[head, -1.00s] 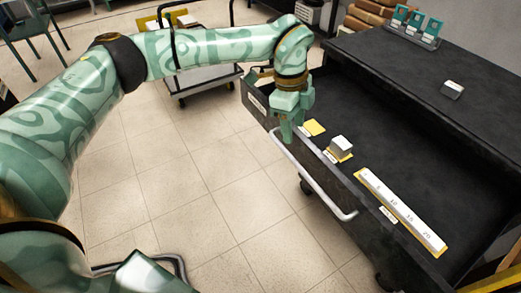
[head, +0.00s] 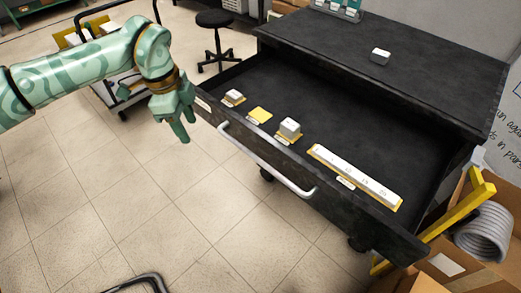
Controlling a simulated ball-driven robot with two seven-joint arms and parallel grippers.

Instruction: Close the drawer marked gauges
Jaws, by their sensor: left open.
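A black drawer (head: 230,128) stands pulled out of a dark cabinet (head: 420,80), with a long pale handle (head: 262,162) along its front. A small label (head: 203,104) is at the left end of the front; I cannot read it. Inside, a long white numbered block (head: 352,172), a white cube (head: 289,128) and a small white block (head: 233,97) sit on yellow patches. Another yellow patch (head: 260,114) is bare. My left gripper (head: 183,130) hangs open and empty, left of the drawer front near its left end, apart from the handle. My right gripper is out of view.
A small grey-white block (head: 380,56) and a holder with teal pieces (head: 338,8) are on the cabinet top. A black stool (head: 215,20) stands behind. A cardboard box (head: 465,262) with a grey coil (head: 485,232) is at right.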

